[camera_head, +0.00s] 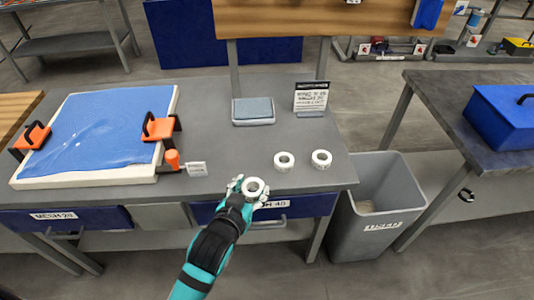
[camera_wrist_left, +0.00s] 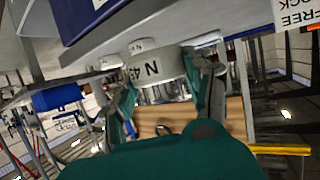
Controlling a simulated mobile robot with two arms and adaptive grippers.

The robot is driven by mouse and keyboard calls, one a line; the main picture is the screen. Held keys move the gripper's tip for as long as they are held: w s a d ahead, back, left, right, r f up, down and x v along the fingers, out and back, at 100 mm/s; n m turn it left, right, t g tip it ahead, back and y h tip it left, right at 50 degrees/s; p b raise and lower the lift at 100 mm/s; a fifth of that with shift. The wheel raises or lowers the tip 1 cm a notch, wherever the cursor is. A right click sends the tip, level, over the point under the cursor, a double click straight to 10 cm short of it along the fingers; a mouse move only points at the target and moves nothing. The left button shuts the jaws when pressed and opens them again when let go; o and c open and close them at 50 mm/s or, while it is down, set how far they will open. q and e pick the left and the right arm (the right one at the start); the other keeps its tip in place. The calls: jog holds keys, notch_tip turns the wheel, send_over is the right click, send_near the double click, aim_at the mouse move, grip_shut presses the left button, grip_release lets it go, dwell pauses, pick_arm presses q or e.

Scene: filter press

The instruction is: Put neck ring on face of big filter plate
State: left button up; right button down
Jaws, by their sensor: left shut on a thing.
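My left gripper (camera_head: 249,193) is shut on a white neck ring (camera_head: 254,184) above the front edge of the grey table. In the left wrist view the ring (camera_wrist_left: 158,68) sits between the two fingers, with dark lettering on its side. The big filter plate (camera_head: 95,178) lies flat at the table's left, apart from the ring. Its pale frame carries a blue cloth (camera_head: 98,127) that covers its face. Two more white rings, one (camera_head: 284,161) beside the other (camera_head: 322,159), rest on the table to the right of my gripper. My right gripper is not in view.
Orange clamps (camera_head: 158,128) (camera_head: 36,134) stand on the plate's two sides. A grey pad (camera_head: 253,111) and a sign (camera_head: 311,96) stand behind. A grey bin (camera_head: 376,205) is at the right.

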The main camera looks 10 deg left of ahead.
pick_arm(q)
jog(key=p, duration=0.1)
send_over(250, 166)
jog(key=shift+f, duration=0.6)
notch_tip(250, 166, down, 4)
jog(key=shift+r, duration=0.25)
jog(key=shift+f, duration=0.15)
jog(key=o, duration=1.1)
jog(key=shift+o, duration=0.2)
